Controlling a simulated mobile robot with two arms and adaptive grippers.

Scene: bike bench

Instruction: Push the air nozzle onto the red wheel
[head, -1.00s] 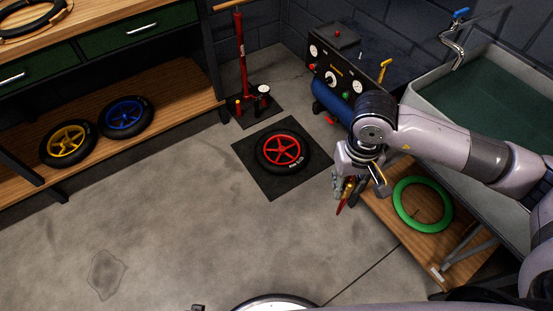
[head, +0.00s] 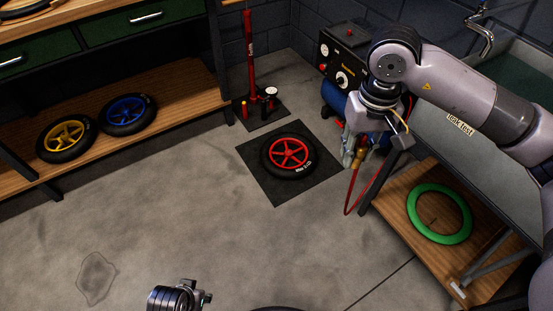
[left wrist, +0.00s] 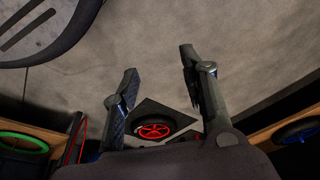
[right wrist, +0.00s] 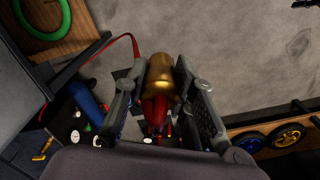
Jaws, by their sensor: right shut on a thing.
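The red wheel (head: 288,154), a black tyre with red spokes, lies flat on a dark mat (head: 262,184) on the floor. It also shows small in the left wrist view (left wrist: 155,129). My right gripper (head: 355,158) is shut on the air nozzle (right wrist: 162,82), a brass and red piece with a red hose. It holds it in the air, to the right of the wheel in the head view and apart from it. My left gripper (left wrist: 158,82) is open and empty. In the head view only part of my left arm shows at the bottom edge.
The compressor (head: 345,75) with gauges stands behind my right gripper. A red floor pump (head: 252,70) stands behind the mat. A green tyre (head: 438,213) lies on a wooden shelf at right. Yellow (head: 66,138) and blue (head: 126,114) wheels lie on the left shelf. The front floor is clear.

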